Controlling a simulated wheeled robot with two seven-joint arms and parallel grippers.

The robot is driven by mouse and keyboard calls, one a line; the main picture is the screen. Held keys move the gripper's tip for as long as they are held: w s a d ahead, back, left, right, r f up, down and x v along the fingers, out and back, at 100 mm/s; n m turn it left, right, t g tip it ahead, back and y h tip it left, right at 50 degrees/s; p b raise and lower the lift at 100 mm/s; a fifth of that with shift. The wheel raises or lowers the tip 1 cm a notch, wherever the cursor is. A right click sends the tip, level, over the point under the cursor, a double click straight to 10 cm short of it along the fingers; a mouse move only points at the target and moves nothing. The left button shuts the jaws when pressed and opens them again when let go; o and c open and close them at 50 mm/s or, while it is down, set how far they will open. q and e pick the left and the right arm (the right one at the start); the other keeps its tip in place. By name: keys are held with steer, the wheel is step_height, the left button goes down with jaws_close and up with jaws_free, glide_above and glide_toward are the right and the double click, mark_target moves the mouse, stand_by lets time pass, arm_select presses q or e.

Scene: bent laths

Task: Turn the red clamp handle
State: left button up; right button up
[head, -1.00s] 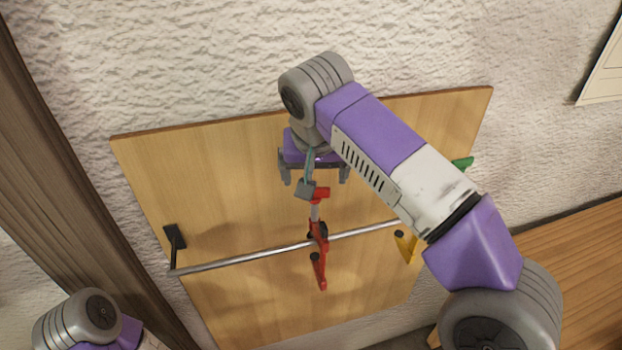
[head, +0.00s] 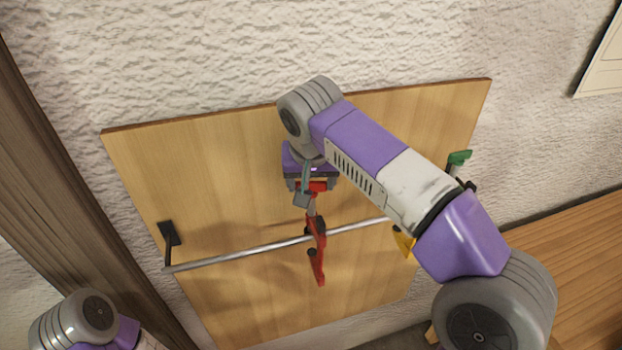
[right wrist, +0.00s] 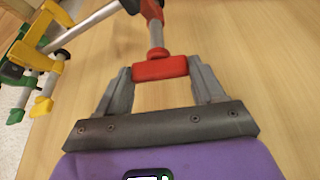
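The red clamp (head: 317,250) hangs on a metal bar in front of a wooden board. Its red crosspiece handle (right wrist: 160,68) is at the end of a silver rod. My right gripper (head: 312,187) is at the handle's upper end, in front of the board. In the right wrist view, its two grey fingers (right wrist: 159,74) stand at either end of the red handle and appear to press on it, with no clear gap. My left arm shows only at the bottom left of the head view; its gripper is out of view.
The wooden board (head: 220,170) leans by a rough white wall. The metal bar (head: 240,252) crosses it. A yellow clamp (right wrist: 47,95) and a green clamp part (head: 459,157) are to the red clamp's right in the head view. A wooden surface (head: 560,250) lies at right.

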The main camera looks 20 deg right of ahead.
steer(key=shift+c, duration=1)
steer(key=shift+d+n+y+p, duration=0.1)
steer(key=shift+n+y+p, duration=0.4)
steer(key=shift+n, duration=1)
steer(key=o, duration=1.1)
steer(key=shift+c, duration=0.2)
steer(key=p+v, duration=0.1)
steer(key=v, duration=0.6)
steer(key=shift+s+r+p, duration=0.2)
steer(key=shift+r+p, duration=0.05)
steer(key=shift+p, duration=0.05)
steer(key=shift+d, duration=0.1)
